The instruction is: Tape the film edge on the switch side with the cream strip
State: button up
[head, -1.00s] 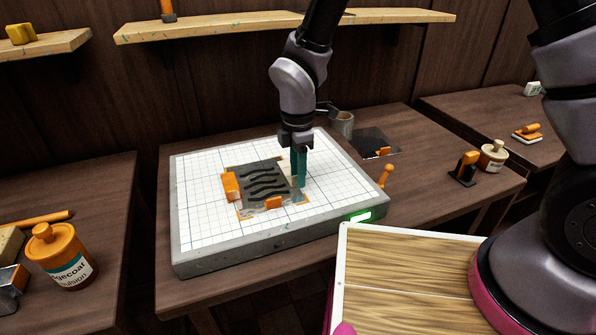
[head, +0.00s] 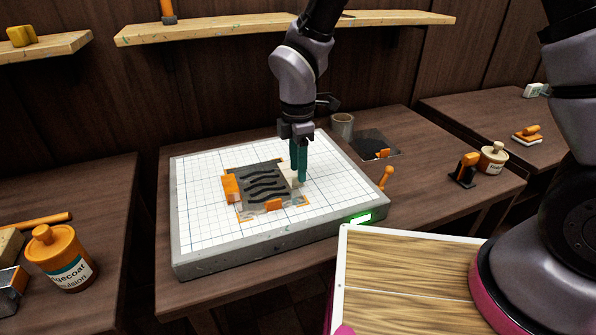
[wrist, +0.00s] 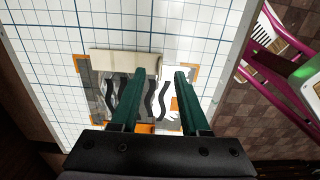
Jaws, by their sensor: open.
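A film (head: 262,184) with dark wavy bands lies on the gridded light table (head: 205,220), with the lit green switch (head: 360,218) at its front right. The cream strip (head: 287,172) is at the film's right edge, partly hidden by my gripper (head: 301,180). In the wrist view the cream strip (wrist: 120,62) lies along the film's upper edge and leaves one end of it uncovered. My gripper (wrist: 161,73) is open there, its fingers spread over the film with nothing between them. Whether a fingertip touches the strip cannot be told.
An orange-knobbed lever (head: 386,176) stands at the table's right edge. A grey tin (head: 343,124) and a dark sheet (head: 374,143) lie behind it. The table's left part is clear.

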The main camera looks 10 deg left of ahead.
jog(key=shift+r, duration=2.35)
jog(key=shift+w+d+r, duration=0.15)
jog(key=shift+w+r, duration=0.05)
jog(key=shift+r, duration=0.05)
jog(key=w+d+r+m+t+y, duration=0.1)
jog(key=w+d+r+m, duration=0.2)
jog(key=d+r+m, duration=0.5)
jog(key=w+d+r+m+t+y, duration=0.15)
jog(key=w+d+r+m, duration=0.3)
jog(key=d+r, duration=0.5)
jog(key=s+d+r+m+t, duration=0.2)
jog(key=s+d+r+m, duration=0.2)
jog(key=d+m, duration=0.4)
jog(key=s+d+r+m+t, duration=0.2)
jog(key=s+d+r+m, duration=0.3)
jog(key=d+m, duration=0.3)
jog(key=shift+d+r+t, duration=0.15)
jog(key=shift+d+t, duration=0.2)
jog(key=shift+d, duration=0.3)
jog(key=shift+h, duration=0.25)
